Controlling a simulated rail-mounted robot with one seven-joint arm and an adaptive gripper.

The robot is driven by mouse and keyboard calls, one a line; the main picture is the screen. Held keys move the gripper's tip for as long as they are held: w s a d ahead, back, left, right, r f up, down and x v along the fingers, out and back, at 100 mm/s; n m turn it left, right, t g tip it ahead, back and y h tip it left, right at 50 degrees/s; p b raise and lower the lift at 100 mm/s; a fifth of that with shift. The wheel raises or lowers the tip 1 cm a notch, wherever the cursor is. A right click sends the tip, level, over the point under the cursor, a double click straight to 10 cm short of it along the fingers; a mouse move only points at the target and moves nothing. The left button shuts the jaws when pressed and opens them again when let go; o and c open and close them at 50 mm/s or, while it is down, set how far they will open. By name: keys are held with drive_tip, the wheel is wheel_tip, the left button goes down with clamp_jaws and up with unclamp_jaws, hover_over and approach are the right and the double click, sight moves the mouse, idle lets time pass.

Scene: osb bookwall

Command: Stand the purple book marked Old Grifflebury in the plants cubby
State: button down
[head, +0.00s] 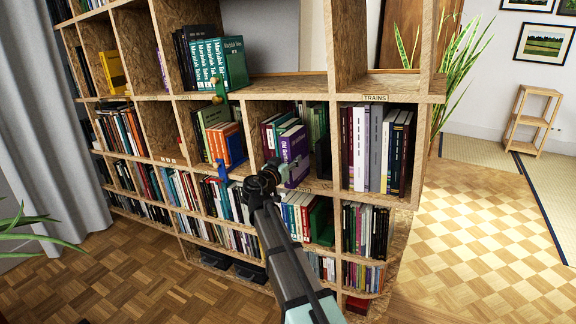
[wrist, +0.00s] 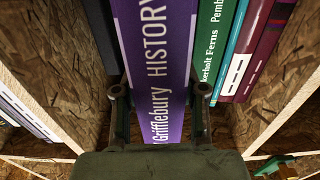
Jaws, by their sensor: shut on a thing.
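The purple book (head: 295,147) stands about upright in a middle cubby of the bookwall, spine outward, its front seeming to stick out past the neighbouring books. In the wrist view its spine (wrist: 155,60) shows "Grifflebury HISTORY". My gripper (head: 284,172) is shut on the lower part of this book, one finger on each side of the spine. In the wrist view the green "Ferns" book (wrist: 212,70) stands just right of it, with a finger between their near ends. Whether the purple book's base rests on the shelf is hidden. I cannot read this cubby's label.
Wooden dividers flank the cubby closely.

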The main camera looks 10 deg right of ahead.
drive_tip(key=shift+b+x, duration=0.3)
drive_tip(key=shift+x, duration=0.55)
drive_tip(key=shift+r, duration=0.1)
drive_tip(key=shift+f+b, duration=0.2)
drive_tip(key=shift+b, duration=0.2)
drive_tip(key=c, duration=0.6)
unclamp_jaws()
drive_tip(key=shift+s, duration=0.1)
drive_tip(key=shift+f, duration=0.1)
drive_tip(key=v, duration=1.2)
